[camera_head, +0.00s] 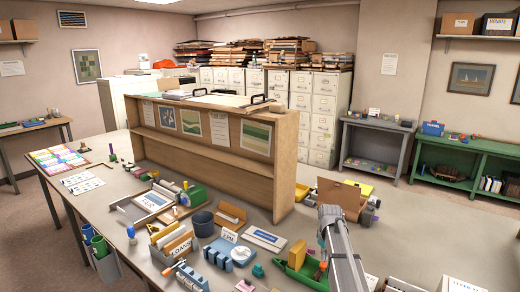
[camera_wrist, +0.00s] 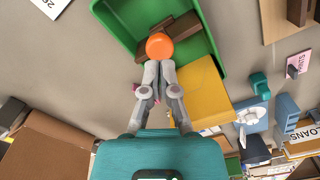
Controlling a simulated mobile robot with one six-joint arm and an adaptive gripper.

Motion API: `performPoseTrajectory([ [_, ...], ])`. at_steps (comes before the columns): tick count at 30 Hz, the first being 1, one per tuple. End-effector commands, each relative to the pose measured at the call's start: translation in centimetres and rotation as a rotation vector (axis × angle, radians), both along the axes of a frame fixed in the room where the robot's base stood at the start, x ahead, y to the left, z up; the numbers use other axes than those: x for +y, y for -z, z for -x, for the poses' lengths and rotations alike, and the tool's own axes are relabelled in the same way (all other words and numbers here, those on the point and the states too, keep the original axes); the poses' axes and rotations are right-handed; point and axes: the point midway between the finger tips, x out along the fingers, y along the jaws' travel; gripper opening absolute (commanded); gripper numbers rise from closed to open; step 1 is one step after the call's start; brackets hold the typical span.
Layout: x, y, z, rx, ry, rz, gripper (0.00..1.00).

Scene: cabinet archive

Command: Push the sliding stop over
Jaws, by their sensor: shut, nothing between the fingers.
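My gripper (camera_wrist: 160,68) is shut and empty in the wrist view, its fingertips together over the edge of a green tray (camera_wrist: 122,22). An orange round knob (camera_wrist: 160,46) shows directly at the fingertips; I cannot tell whether they touch it. Brown pieces (camera_wrist: 182,27) lie beside the knob inside the tray. A yellow block (camera_wrist: 196,92) stands just right of my fingers. In the head view the green tray (camera_head: 306,272) and yellow block (camera_head: 297,254) show left of my arm, which hides part of the tray. No part is clearly marked as the sliding stop.
A cardboard box (camera_wrist: 48,148) is at lower left in the wrist view. A LOANS file box (camera_head: 178,244), a blue holder (camera_head: 219,254) and a white dispenser (camera_head: 241,254) crowd the table to the left. A wooden divider (camera_head: 230,165) stands behind.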

Motion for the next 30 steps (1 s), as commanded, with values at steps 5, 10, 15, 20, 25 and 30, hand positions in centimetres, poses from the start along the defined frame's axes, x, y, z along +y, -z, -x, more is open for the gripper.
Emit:
performPoseTrajectory([
  [5,0.0,-1.3,0.0,0.0,0.0,0.0,0.0],
  [10,0.0,-2.3,0.0,0.0,0.0,0.0,0.0],
  [15,0.0,-2.7,0.0,0.0,0.0,0.0,0.0],
  [20,0.0,-2.6,0.0,0.0,0.0,0.0,0.0],
  [25,0.0,-2.6,0.0,0.0,0.0,0.0,0.0],
  [30,0.0,-2.4,0.0,0.0,0.0,0.0,0.0],
])
